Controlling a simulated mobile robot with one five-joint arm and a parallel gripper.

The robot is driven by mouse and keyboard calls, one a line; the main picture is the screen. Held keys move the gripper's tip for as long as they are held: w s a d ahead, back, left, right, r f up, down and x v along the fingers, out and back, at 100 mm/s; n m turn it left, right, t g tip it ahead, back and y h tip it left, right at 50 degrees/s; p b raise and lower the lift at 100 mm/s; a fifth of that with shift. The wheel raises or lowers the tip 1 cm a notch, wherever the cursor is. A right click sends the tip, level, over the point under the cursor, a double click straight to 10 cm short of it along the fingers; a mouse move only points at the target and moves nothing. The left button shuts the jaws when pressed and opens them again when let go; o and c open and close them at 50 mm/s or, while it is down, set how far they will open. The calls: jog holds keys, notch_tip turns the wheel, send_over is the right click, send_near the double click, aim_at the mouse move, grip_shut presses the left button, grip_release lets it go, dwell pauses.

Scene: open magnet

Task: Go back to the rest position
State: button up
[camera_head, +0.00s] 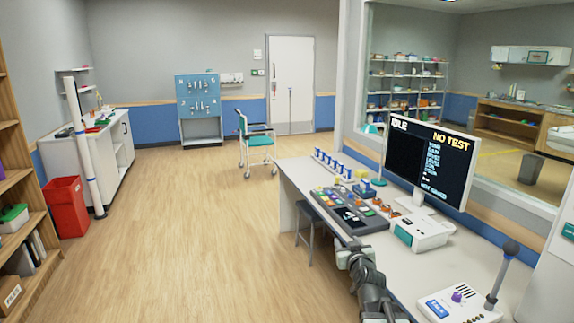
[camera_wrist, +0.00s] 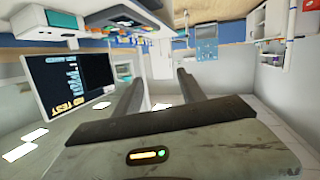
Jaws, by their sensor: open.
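My arm (camera_head: 371,292) reaches up from the bottom of the head view, over the near left edge of the desk (camera_head: 318,180). My gripper (camera_head: 350,248) is at its far end, just in front of the control panel (camera_head: 350,211); whether it touches the panel cannot be told. In the wrist view, which is upside down, my gripper (camera_wrist: 157,76) shows two dark fingers spread apart with nothing between them. The monitor (camera_head: 428,163) on the desk reads "IDLE" and "NO TEST"; it also shows in the wrist view (camera_wrist: 75,75).
A white box device (camera_head: 420,233) and a microphone unit (camera_head: 460,303) stand on the desk, right of my arm. A stool (camera_head: 309,228) is by the desk's left side. A wheeled chair (camera_head: 257,143) and a red bin (camera_head: 66,206) stand farther off. The wooden floor at left is clear.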

jog(key=s+a+f+n+g+y, duration=0.2)
jog(key=s+a+f+g, duration=0.45)
jog(key=a+f, duration=0.3)
jog(key=s+d+f+m+g+h, duration=0.1)
jog(key=s+f+g, duration=0.3)
jog(key=s, duration=0.5)
jog(key=s+d+f+m+g+h, duration=0.1)
jog(key=s+d+f+m+g, duration=0.1)
jog(key=s, duration=0.7)
notch_tip(320, 180, down, 2)
jog(key=d+g, duration=0.1)
jog(key=g, duration=0.2)
jog(key=shift+d+f, duration=0.25)
jog(key=shift+w, duration=0.1)
